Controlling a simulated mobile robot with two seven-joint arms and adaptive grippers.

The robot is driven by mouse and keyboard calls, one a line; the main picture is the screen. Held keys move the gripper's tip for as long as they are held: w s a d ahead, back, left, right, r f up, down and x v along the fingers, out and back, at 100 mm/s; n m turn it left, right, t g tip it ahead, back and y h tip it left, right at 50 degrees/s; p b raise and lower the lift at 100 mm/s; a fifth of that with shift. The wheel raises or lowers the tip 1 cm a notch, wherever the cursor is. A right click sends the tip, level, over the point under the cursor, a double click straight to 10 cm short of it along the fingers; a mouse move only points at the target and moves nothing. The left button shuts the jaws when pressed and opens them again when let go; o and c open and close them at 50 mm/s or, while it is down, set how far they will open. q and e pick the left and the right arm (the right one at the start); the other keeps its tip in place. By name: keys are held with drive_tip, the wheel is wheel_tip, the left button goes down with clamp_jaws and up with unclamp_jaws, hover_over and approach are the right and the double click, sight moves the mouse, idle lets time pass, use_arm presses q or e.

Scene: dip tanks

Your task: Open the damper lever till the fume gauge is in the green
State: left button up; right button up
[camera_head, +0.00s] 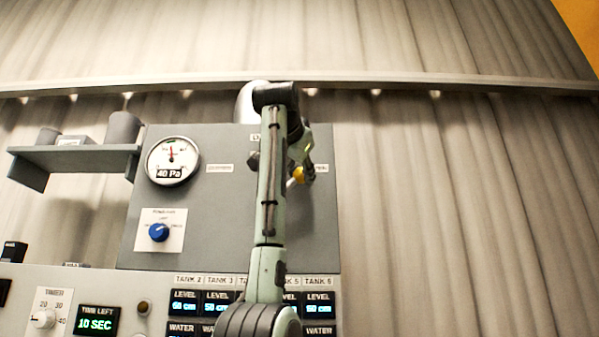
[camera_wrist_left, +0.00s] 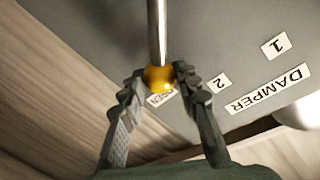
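The damper lever shows in the left wrist view as a metal rod (camera_wrist_left: 157,30) ending in a yellow ball knob (camera_wrist_left: 159,79). My left gripper (camera_wrist_left: 160,77) has a fingertip close against each side of the knob and looks shut on it. In the head view the knob (camera_head: 299,175) shows just right of my left arm, which hides most of the lever. My right gripper is not in view.
The grey panel (camera_head: 215,225) carries a blue knob (camera_head: 158,232). Below are a timer dial (camera_head: 43,319), a TIME LEFT display (camera_head: 96,321) and several tank displays, partly behind my arm. A shelf (camera_head: 75,158) with cups juts out at left. Right of the panel is open wall.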

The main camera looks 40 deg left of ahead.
use_arm(q)
drive_tip(key=o, duration=0.5)
drive_tip(key=shift+d, duration=0.1)
drive_tip(key=shift+c, duration=0.2)
drive_tip(key=v, duration=1.2)
drive_tip(key=shift+f, duration=0.1)
